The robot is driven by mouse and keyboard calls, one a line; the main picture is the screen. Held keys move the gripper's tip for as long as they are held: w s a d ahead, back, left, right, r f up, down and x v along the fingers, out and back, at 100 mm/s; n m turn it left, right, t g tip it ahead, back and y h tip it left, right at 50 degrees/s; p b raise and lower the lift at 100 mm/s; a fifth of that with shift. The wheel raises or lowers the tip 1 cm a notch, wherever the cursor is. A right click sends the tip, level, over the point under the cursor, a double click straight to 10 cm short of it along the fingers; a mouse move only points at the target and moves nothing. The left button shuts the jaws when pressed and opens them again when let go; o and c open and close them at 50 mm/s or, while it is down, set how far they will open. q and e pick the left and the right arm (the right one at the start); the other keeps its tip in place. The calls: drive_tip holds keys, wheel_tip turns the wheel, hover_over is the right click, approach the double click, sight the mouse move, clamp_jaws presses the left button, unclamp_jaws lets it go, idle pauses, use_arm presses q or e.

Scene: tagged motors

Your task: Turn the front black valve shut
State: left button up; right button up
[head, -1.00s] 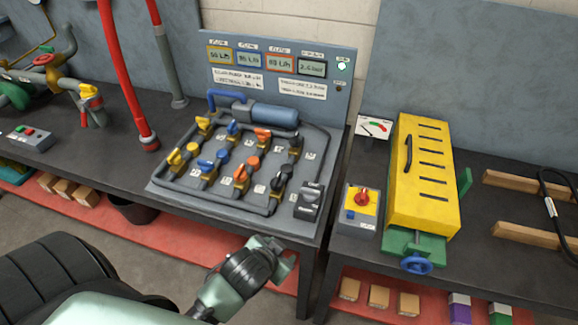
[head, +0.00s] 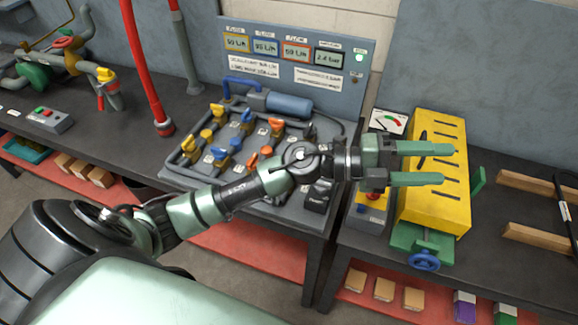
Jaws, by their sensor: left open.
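The valve bench has a grey upright panel (head: 358,95) with several displays and rows of valves in front of it. Yellow valves (head: 188,145), blue valves (head: 221,157) and orange valves (head: 277,124) show left of my arm. The front black valve is hidden behind my left forearm and wrist, so its handle position cannot be seen. My left gripper (head: 447,165) is open and empty, fingers pointing right. In the picture it lies right of the valves, over the yellow machine. My right gripper is not in view.
A yellow slotted box (head: 450,210) with a blue handwheel (head: 425,259) stands right of the bench. A control box with a red knob (head: 373,197) is partly behind my gripper. A red pipe (head: 138,75) rises at the left. Wooden bars (head: 535,235) lie far right.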

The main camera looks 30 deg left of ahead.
use_arm(q)
drive_tip(key=a+f+m+g+y, duration=0.6)
drive_tip(key=f+g+y, duration=0.1)
drive_tip(key=f, duration=0.5)
drive_tip(key=a+n+y, duration=0.1)
drive_tip(key=a+y, duration=0.2)
drive_tip(key=a, duration=0.5)
drive_tip(key=a+f+g+y, duration=0.1)
drive_tip(key=a+y, duration=0.3)
drive_tip(key=a, duration=0.4)
drive_tip(key=a+f+n+y, duration=0.1)
drive_tip(key=a+y, duration=0.2)
drive_tip(key=a, duration=0.6)
drive_tip(key=shift+w+f+n+g, duration=0.15)
drive_tip(key=shift+w+n+g, duration=0.15)
drive_tip(key=shift+w+g, duration=0.1)
wheel_tip(320, 180, down, 8)
drive_tip(key=shift+r+p, duration=0.15)
drive_tip(key=shift+p, duration=0.95)
clamp_jaws()
